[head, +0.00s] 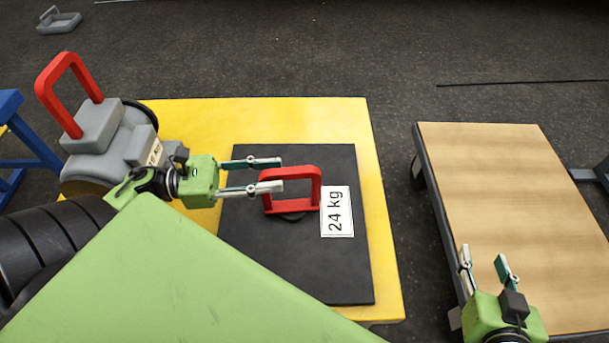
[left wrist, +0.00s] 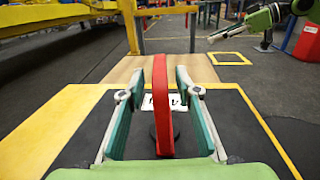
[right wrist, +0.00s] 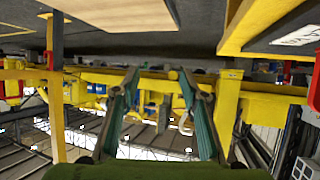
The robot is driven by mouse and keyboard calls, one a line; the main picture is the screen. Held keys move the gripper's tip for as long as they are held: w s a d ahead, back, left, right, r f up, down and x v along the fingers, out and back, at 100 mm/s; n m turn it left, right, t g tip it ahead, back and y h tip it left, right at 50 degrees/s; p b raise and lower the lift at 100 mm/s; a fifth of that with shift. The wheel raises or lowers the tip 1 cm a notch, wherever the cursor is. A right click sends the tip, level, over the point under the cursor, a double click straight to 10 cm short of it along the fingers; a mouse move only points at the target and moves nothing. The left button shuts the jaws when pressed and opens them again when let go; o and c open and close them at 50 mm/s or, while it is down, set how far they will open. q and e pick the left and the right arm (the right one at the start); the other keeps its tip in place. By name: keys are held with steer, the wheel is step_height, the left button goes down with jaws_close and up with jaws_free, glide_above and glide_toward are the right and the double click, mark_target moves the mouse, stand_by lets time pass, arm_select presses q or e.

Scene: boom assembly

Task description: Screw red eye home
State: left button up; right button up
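A red eye (head: 291,174), shaped like a square loop, stands upright on a black slab labelled 24 kg (head: 300,270). My left gripper (head: 282,174) is open at the eye's left side. In the left wrist view the red eye (left wrist: 162,105) rises between the two fingers, with a gap on each side. A dark round part shows at the eye's foot; whether its thread is fully seated cannot be seen. My right gripper (head: 482,258) is open and empty by the wooden-topped table; the right wrist view shows nothing between its fingers (right wrist: 155,85).
A grey weight (head: 110,145) with another red loop (head: 68,90) stands at the left. The wooden-topped table (head: 520,190) is at the right, its top clear. A small grey weight (head: 58,20) lies far back on the dark floor.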

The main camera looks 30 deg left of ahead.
mark_target(304, 172)
arm_select(q)
steer(key=shift+w+d, duration=0.25)
steer(key=shift+d, duration=0.05)
steer(key=x, duration=0.6)
steer(key=shift+w+d+b, duration=0.2)
steer(key=shift+d+b, duration=0.1)
steer(key=shift+d, duration=0.05)
arm_select(e)
steer(key=shift+t, duration=0.9)
steer(key=r, duration=0.1)
steer(key=w+r, duration=0.1)
steer(key=a+r, duration=0.1)
steer(key=shift+w+r, duration=0.35)
steer(key=shift+w, duration=0.05)
arm_select(q)
jaws_close()
